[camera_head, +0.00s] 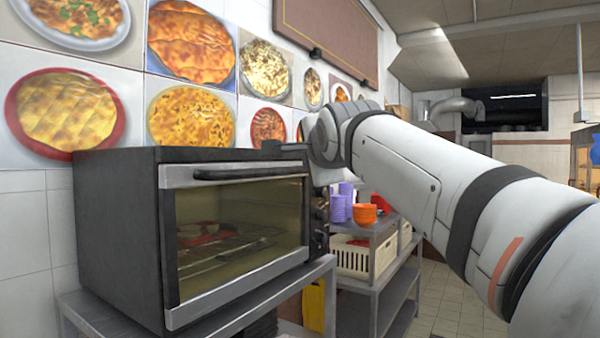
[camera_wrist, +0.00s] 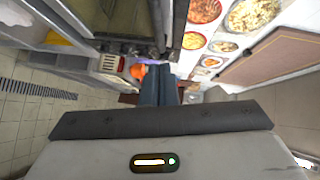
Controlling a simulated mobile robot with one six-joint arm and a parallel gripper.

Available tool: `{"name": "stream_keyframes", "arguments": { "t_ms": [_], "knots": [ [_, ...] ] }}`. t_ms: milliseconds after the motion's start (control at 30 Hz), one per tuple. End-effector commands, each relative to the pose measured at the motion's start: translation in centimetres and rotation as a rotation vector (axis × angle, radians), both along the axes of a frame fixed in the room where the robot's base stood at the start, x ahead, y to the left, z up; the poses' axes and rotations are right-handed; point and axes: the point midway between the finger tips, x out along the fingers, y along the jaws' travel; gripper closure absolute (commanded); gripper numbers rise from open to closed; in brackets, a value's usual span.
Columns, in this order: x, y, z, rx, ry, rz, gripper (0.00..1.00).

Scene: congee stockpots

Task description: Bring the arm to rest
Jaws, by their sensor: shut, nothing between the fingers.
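My gripper (camera_wrist: 157,76) is shut and empty in the wrist view, its two dark fingers side by side. My white arm reaches in from the right in the head view and bends near the oven's upper right. There the dark gripper (camera_head: 285,147) points left, close to the oven's top right corner. I cannot tell whether it touches the oven. The black toaster oven (camera_head: 115,235) has its glass door shut, with something reddish on the rack inside.
The oven stands on a grey metal table (camera_head: 95,312). To its right, a shelf (camera_head: 385,285) holds purple cups (camera_head: 340,207), orange bowls (camera_head: 364,214) and a cream crate (camera_head: 352,260). Food pictures (camera_head: 192,117) cover the wall behind. Tiled floor (camera_head: 455,295) is clear at the right.

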Motion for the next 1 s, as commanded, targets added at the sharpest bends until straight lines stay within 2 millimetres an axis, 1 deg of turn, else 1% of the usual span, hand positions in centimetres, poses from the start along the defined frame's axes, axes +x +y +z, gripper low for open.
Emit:
{"name": "stream_keyframes", "arguments": {
  "t_ms": [33,133,333,400,467,567,600,667,700,733,767,800,867,900,967,1000],
  "knots": [
    [-0.9,-0.2,0.0,0.000,-0.001,0.001,1.00],
    [-2.1,-0.3,0.3,0.000,-0.002,0.001,1.00],
    [-2.9,-0.5,0.4,-0.002,0.002,0.002,1.00],
    [-2.8,-0.6,-0.2,-0.019,0.012,0.001,1.00],
    [-2.8,-1.0,-1.5,-0.062,0.037,0.001,1.00],
    [-3.0,-2.4,-6.0,-0.205,0.122,0.008,1.00],
    [-3.3,-3.1,-8.4,-0.283,0.169,0.019,1.00],
    [-4.2,-4.4,-12.6,-0.409,0.250,0.047,1.00],
    [-5.0,-5.3,-15.5,-0.492,0.307,0.075,1.00],
    [-5.7,-6.0,-17.5,-0.553,0.348,0.099,1.00],
    [-6.5,-6.6,-19.6,-0.612,0.389,0.127,1.00],
    [-7.7,-7.4,-22.4,-0.685,0.444,0.169,1.00],
    [-9.8,-8.6,-26.4,-0.787,0.523,0.242,1.00],
    [-11.3,-9.3,-28.9,-0.849,0.573,0.296,1.00],
    [-13.8,-10.3,-32.6,-0.931,0.645,0.386,1.00],
    [-15.6,-10.8,-34.8,-0.979,0.687,0.451,1.00]
  ]
}}
